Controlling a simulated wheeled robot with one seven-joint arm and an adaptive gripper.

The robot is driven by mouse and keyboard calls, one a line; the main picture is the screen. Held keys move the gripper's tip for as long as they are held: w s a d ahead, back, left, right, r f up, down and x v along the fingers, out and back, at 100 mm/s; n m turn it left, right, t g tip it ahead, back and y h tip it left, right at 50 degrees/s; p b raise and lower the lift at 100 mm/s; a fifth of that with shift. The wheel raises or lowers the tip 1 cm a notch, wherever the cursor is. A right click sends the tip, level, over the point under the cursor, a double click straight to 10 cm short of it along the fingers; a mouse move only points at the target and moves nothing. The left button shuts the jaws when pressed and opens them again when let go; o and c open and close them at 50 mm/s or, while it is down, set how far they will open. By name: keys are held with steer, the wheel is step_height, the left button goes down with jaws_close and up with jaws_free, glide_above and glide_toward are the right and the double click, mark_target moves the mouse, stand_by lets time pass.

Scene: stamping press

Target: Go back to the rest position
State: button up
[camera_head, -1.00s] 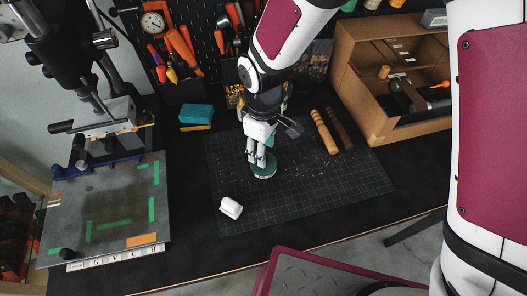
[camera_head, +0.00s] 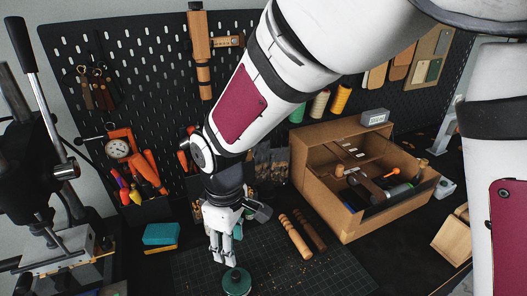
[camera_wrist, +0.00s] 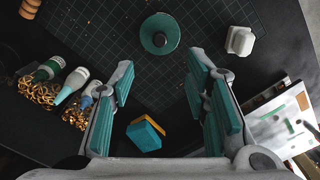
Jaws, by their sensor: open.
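My gripper (camera_head: 224,262) hangs fingers down over the dark cutting mat (camera_head: 300,274). Its teal-padded fingers (camera_wrist: 158,66) stand wide apart in the wrist view, with nothing between their tips. A round green object with a knob in its middle (camera_head: 236,283) sits on the mat just below and beyond the fingertips. It also shows in the wrist view (camera_wrist: 160,34), apart from both fingers.
Two wooden handles (camera_head: 295,238) lie right of my gripper. A wooden box of tools (camera_head: 352,225) stands further right. A teal and yellow block (camera_head: 161,234) lies left. The press (camera_head: 50,262) is at far left. A white object (camera_wrist: 239,41) lies on the mat.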

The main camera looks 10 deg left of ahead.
steer(key=w+d+r+m+t, duration=0.1)
steer(key=d+r+m+t, duration=0.2)
steer(key=d+r+m, duration=0.85)
steer(key=s+d+r+m+t, duration=0.1)
steer(key=s+d+r, duration=0.3)
steer(key=d, duration=0.5)
steer(key=s+d+r+m+t, duration=0.1)
steer(key=s+d+r+m, duration=0.2)
steer(key=s+d, duration=0.3)
steer(key=d+r, duration=0.1)
steer(key=d, duration=0.3)
steer(key=shift+r+t, duration=0.3)
